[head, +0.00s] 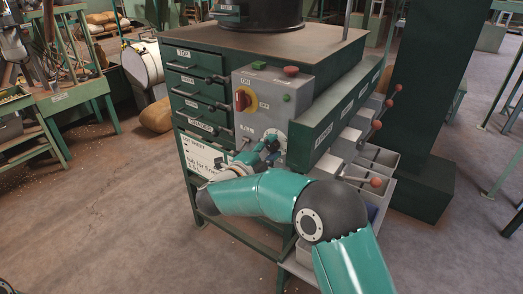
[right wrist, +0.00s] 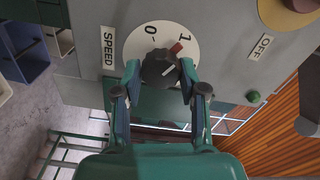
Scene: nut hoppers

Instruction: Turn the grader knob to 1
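The dark round knob (right wrist: 158,69) sits on a white dial marked 0 and 1, with a SPEED label beside it, in the right wrist view. Its red pointer tip lies close by the 1. My right gripper (right wrist: 159,74) has one finger on each side of the knob, and both fingertips look to be against it. In the head view my right gripper (head: 269,146) reaches the lower part of the grey control panel (head: 272,113); the knob is mostly hidden there by the gripper. My left gripper is not in view.
Drawers with handles (head: 196,80) lie to the left. Levers with orange balls (head: 377,125) stick out at the right. Open floor lies left.

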